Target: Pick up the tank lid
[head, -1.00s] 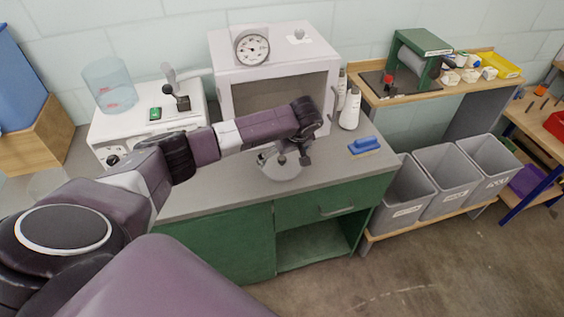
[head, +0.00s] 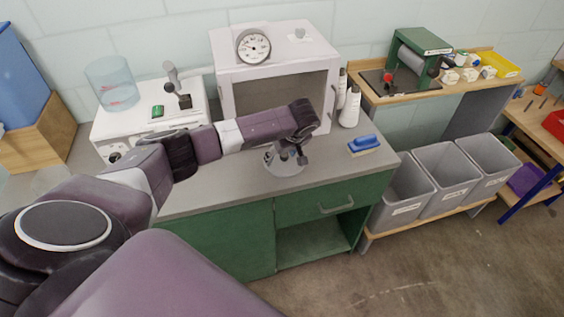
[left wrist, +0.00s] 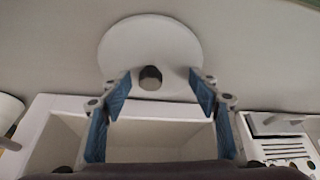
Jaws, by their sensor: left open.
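The tank lid is a pale round disc with a dark knob at its middle. It lies on the grey counter in the head view (head: 284,169), partly hidden by my left gripper (head: 288,156). In the left wrist view the lid (left wrist: 150,40) shows large, with its knob between the fingertips of my left gripper (left wrist: 160,90). The blue-padded fingers stand apart on either side of the knob, with gaps on both sides. I cannot tell the remaining height to the lid. A clear round tank (head: 116,86) stands on the white unit at left. My right gripper is out of view.
A white cabinet (head: 270,72) with a gauge stands right behind the lid. White bottles (head: 350,108) and a blue brush (head: 364,145) are to the right on the counter (head: 225,193). Grey bins (head: 440,165) stand beyond. The counter front is clear.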

